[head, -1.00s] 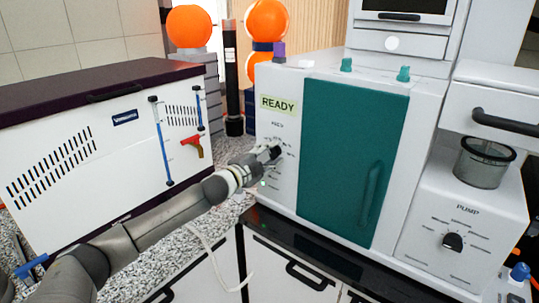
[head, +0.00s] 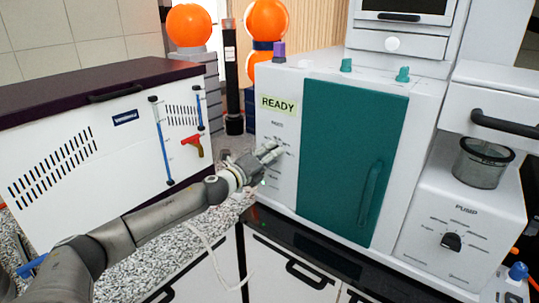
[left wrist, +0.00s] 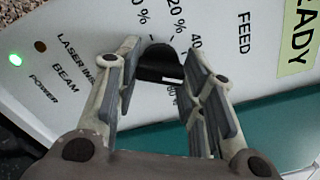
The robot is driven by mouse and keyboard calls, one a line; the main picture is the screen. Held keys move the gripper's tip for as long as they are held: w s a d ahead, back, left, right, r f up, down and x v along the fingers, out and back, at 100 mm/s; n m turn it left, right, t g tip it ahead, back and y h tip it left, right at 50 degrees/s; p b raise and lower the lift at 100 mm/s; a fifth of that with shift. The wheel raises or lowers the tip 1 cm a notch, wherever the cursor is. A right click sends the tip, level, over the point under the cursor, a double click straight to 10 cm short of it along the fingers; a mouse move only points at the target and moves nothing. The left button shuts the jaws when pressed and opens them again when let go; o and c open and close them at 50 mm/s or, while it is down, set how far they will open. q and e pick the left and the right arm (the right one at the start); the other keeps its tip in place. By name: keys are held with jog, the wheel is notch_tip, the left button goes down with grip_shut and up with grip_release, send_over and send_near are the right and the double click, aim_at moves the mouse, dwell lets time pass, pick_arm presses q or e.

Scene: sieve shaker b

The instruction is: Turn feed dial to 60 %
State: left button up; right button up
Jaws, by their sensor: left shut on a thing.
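The feed dial (left wrist: 158,63) is a black knob on the white front panel (left wrist: 85,95), below the word FEED. In the left wrist view, "20 %" and part of "40" show beside it; a label past the dial is partly covered and hard to read. A white mark on the dial points toward that covered label. My left gripper (left wrist: 163,52) has one finger on each side of the dial and is shut on it. In the head view my left gripper (head: 271,153) reaches the panel from the left and hides the dial. My right gripper is not in view.
A green READY label (head: 278,105) sits above the dial. A teal door (head: 345,165) with a handle is just right of it. A pump knob (head: 451,241) and a mesh cup (head: 482,165) are farther right. A white cabinet (head: 95,150) stands left.

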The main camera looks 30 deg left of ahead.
pick_arm(q)
jog(key=shift+f+m, duration=0.1)
jog(key=shift+m, duration=1.2)
jog(key=o, duration=1)
jog(key=shift+s+a, duration=0.15)
jog(key=shift+s, duration=1.85)
jog(key=shift+s+a, duration=0.15)
jog(key=shift+s, duration=1.85)
jog(key=shift+s+a, duration=0.15)
jog(key=shift+s, duration=1.85)
